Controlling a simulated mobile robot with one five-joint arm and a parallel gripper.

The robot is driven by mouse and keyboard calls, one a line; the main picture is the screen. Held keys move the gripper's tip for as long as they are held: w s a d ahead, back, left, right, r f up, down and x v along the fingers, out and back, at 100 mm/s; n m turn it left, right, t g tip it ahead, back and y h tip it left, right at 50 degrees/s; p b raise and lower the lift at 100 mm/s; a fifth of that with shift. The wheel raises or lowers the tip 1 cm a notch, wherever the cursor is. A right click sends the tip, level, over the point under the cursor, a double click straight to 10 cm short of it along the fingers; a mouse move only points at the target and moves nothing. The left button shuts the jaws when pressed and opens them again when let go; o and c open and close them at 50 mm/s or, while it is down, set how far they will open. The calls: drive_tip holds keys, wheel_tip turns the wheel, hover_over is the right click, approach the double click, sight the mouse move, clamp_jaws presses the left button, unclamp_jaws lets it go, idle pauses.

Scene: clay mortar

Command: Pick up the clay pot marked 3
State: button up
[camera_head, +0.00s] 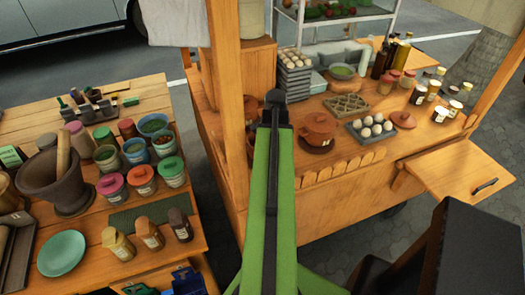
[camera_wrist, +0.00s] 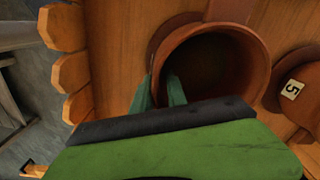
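In the wrist view an open brown clay pot (camera_wrist: 262,52) is seen from above, its inside dark. No number shows on it. My gripper (camera_wrist: 160,85) has two teal fingers at the pot's left rim, one outside and one inside the mouth. Whether they press on the wall cannot be told. A second clay pot (camera_wrist: 305,75) with a tag reading 5 stands at the right edge. In the head view one clay pot (camera_head: 319,130) sits right of my gripper (camera_head: 276,98), and another (camera_head: 250,110) is partly hidden left of it. No 3 is readable.
A loose clay lid (camera_head: 403,119) and an egg tray (camera_head: 368,138) lie right on the wooden cart (camera_head: 350,205). A wooden post (camera_head: 227,90) rises just left of my arm. Egg cartons (camera_head: 294,75) stand behind. A side table (camera_head: 180,220) with jars is at left.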

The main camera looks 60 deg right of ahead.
clamp_jaws()
idle(1.0)
drive_tip(key=shift+r, duration=0.1)
drive_tip(key=shift+r+p, duration=0.3)
drive_tip(key=shift+p, duration=0.1)
wheel_tip(320, 180, up, 4)
drive_tip(key=p, duration=0.4)
drive_tip(key=shift+r, duration=0.1)
drive_tip(key=s+d+r+p, duration=0.5)
drive_tip(key=d+r+p, duration=0.1)
drive_tip(key=d, duration=0.4)
drive_tip(key=shift+s+d, duration=0.15)
drive_tip(key=shift+d, duration=0.1)
